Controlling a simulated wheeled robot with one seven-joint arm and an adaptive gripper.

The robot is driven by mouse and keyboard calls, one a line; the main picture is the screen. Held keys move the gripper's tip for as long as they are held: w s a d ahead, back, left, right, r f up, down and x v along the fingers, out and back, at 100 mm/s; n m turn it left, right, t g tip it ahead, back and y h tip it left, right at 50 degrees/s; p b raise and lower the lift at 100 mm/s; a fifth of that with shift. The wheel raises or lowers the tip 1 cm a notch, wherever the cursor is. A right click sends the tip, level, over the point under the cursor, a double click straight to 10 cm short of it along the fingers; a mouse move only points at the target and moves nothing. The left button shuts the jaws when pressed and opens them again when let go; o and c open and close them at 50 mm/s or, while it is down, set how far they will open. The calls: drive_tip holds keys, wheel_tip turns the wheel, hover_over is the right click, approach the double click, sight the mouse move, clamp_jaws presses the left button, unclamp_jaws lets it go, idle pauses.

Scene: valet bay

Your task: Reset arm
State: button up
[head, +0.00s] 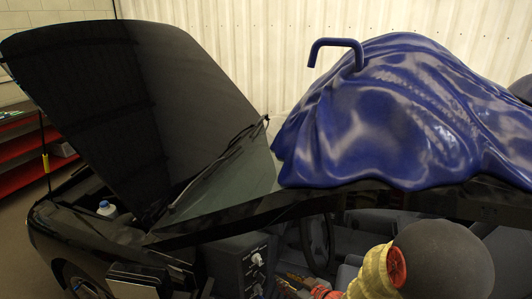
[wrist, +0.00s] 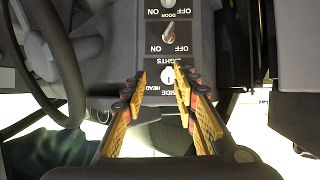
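My gripper (wrist: 162,84) is open in the wrist view, with its two yellow fingers apart and nothing held between them. In the head view my gripper (head: 290,284) is low in the picture, just right of a grey switch box (head: 236,264) inside the car. In the wrist view the switch box (wrist: 197,62) appears upside down, with DOOR, LIGHTS and SIDE/HEAD markings. Its light-coloured SIDE/HEAD knob (wrist: 168,75) shows between the fingertips. I cannot tell whether the fingers touch it. The LIGHTS toggle (wrist: 168,31) stands beyond the fingertips.
The dark car's bonnet (head: 130,100) is raised. A blue cover (head: 380,125) drapes the roof, with a bent blue tube (head: 336,43) above it. The steering wheel (wrist: 62,50) is left of the box in the wrist view. Red shelves (head: 25,150) stand at the far left.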

drive_tip(key=s+d+f+m+g+h, duration=0.25)
drive_tip(key=s+d+f+h, duration=0.3)
drive_tip(key=d, duration=0.35)
drive_tip(key=s+d+r+m+g+h, duration=0.2)
drive_tip(key=s+d+r+g+h, duration=0.15)
drive_tip(key=s+d+r, duration=0.3)
drive_tip(key=s+a+r+m+y, duration=0.1)
drive_tip(key=s+a+r, duration=0.1)
drive_tip(key=s+r, duration=0.6)
drive_tip(key=s+a+r+m+t+y, duration=0.1)
drive_tip(key=s+a+r+m, duration=0.1)
drive_tip(key=s+r, duration=0.7)
wheel_tip(320, 180, up, 8)
drive_tip(key=shift+s+a+f+t, duration=0.2)
drive_tip(key=shift+f+t, duration=0.05)
drive_tip(key=shift+t, duration=0.05)
